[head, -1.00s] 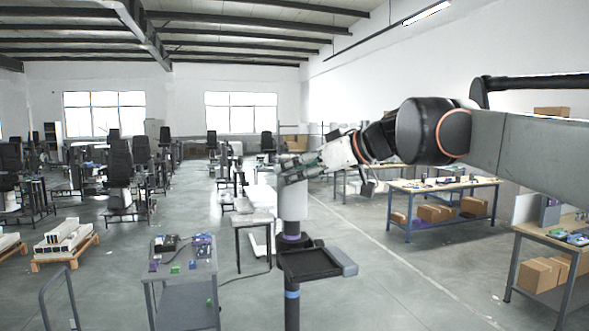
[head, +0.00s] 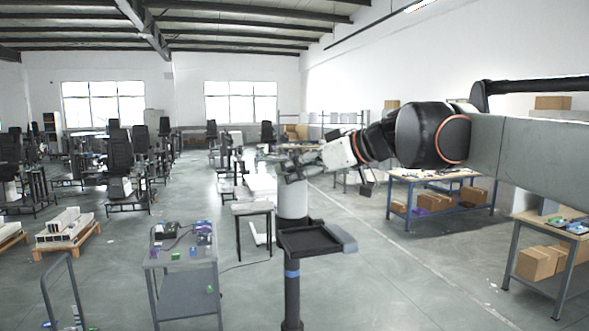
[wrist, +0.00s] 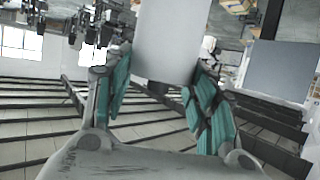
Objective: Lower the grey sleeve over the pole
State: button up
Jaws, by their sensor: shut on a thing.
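The light grey sleeve (head: 292,200) stands upright around the top of the pole in the head view, above the tray. My gripper (head: 292,170) is shut on it near its top end. In the wrist view the sleeve (wrist: 170,42) is a pale block between the teal finger pads of my gripper (wrist: 160,92). The dark pole (head: 291,300) with a blue band shows below the tray, and a short dark part shows just under the sleeve. The pole's upper end is hidden in the sleeve.
A black tray (head: 312,241) juts from the pole below the sleeve. A grey cart (head: 180,258) with small parts stands to the left. A small table (head: 252,208) is behind. A workbench (head: 440,180) with boxes is at the right. Floor around the pole is open.

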jog(key=o, duration=1.6)
jog(key=v, duration=0.7)
jog(key=shift+s+d, duration=0.15)
jog(key=shift+s, duration=0.05)
